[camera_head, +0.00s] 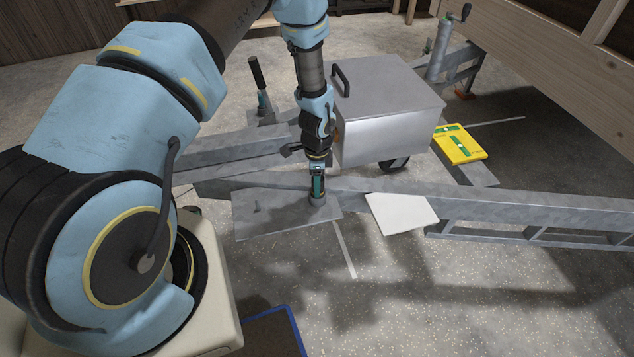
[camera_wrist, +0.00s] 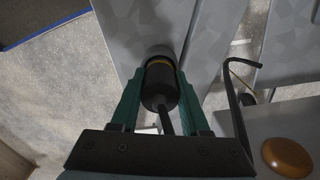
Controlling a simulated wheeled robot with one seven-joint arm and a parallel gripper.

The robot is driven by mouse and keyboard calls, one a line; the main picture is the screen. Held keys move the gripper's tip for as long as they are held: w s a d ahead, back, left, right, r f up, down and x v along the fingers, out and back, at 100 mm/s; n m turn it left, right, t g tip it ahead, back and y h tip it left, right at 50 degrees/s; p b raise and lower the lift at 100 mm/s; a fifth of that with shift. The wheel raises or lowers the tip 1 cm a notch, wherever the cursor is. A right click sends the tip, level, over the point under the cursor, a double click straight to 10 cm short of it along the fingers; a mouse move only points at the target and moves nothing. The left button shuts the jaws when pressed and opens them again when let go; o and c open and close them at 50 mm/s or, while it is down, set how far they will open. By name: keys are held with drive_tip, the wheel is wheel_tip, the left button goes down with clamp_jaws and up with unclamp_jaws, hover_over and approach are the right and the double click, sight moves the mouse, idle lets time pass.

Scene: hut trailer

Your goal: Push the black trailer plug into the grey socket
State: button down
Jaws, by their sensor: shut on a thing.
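My gripper (camera_head: 317,188) points down over the grey plate on the trailer frame, and its green fingers also show in the wrist view (camera_wrist: 160,78). They are shut on the black trailer plug (camera_wrist: 158,92), a dark cylinder with a black cable running back toward the wrist. The grey socket (camera_head: 318,201) is a short round fitting at the right part of the plate, right under the fingertips. In the wrist view the plug's front end, with a yellow-brown ring, meets the dark socket area. I cannot tell how deep the plug sits. In the head view the fingers mostly hide it.
The grey plate (camera_head: 270,219) carries a small pin at left. A metal box (camera_head: 385,140) stands behind the frame rail. A white sheet (camera_head: 401,212) lies right of the socket, and a yellow case (camera_head: 460,144) sits farther right. A bent black rod (camera_wrist: 239,115) is close right of my gripper.

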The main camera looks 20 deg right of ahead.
drive_tip(key=shift+f, duration=0.1)
drive_tip(key=shift+f, duration=0.15)
drive_tip(key=shift+c, duration=2)
unclamp_jaws()
wheel_tip(320, 180, up, 13)
drive_tip(key=b, duration=0.3)
drive_tip(key=shift+a+f+b, duration=0.1)
drive_tip(key=shift+f+b, duration=0.1)
drive_tip(key=shift+b, duration=0.1)
